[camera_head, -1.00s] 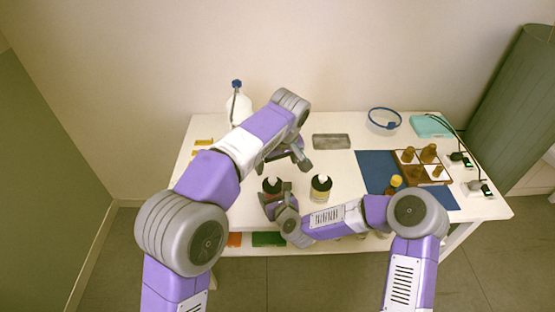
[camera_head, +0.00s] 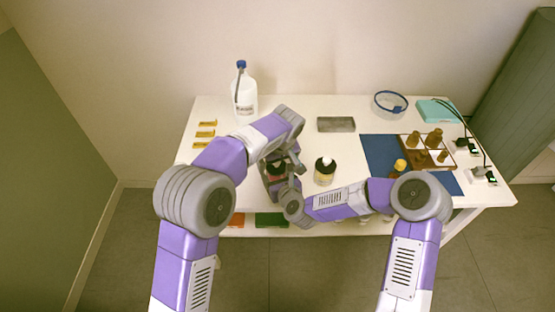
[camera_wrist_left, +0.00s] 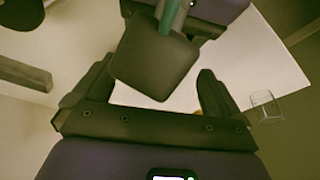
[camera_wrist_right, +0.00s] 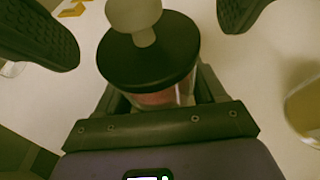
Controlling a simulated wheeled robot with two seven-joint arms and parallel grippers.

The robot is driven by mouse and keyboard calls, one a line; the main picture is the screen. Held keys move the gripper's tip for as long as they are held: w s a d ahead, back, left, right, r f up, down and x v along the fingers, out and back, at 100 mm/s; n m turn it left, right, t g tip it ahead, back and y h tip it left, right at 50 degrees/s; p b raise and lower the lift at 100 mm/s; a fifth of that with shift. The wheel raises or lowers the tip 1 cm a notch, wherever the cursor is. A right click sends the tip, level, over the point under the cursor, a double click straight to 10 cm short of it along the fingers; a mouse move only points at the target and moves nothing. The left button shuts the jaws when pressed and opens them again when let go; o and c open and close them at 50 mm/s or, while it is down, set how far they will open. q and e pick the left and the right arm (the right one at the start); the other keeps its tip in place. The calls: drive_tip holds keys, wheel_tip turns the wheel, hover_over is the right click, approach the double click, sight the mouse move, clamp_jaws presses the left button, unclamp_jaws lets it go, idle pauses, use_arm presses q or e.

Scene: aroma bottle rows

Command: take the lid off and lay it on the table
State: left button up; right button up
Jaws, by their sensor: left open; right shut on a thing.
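A clear jar with reddish contents (camera_wrist_right: 160,98) stands upright in my right gripper (camera_wrist_right: 158,88), which is shut on its sides. Its round black lid (camera_wrist_right: 145,62) with a pale knob (camera_wrist_right: 133,15) is on top. In the head view the jar (camera_head: 277,171) is partly hidden by my left gripper (camera_head: 286,160). In the right wrist view the left gripper's two dark fingers stand apart on either side of the knob. In the left wrist view my left gripper (camera_wrist_left: 155,72) is open, with a dark block between the fingers that I cannot identify for sure.
A white bottle (camera_head: 244,95), a grey block (camera_head: 336,124) and a blue ring (camera_head: 390,102) are at the back. A blue mat (camera_head: 378,150) and a tray of brown bottles (camera_head: 412,160) are right.

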use_arm(q)
drive_tip(key=c, duration=1.3)
drive_tip(key=shift+o, duration=0.2)
drive_tip(key=shift+r, duration=0.25)
drive_tip(key=shift+r, duration=0.9)
drive_tip(key=shift+r, duration=2)
use_arm(e)
drive_tip(key=o, duration=1.6)
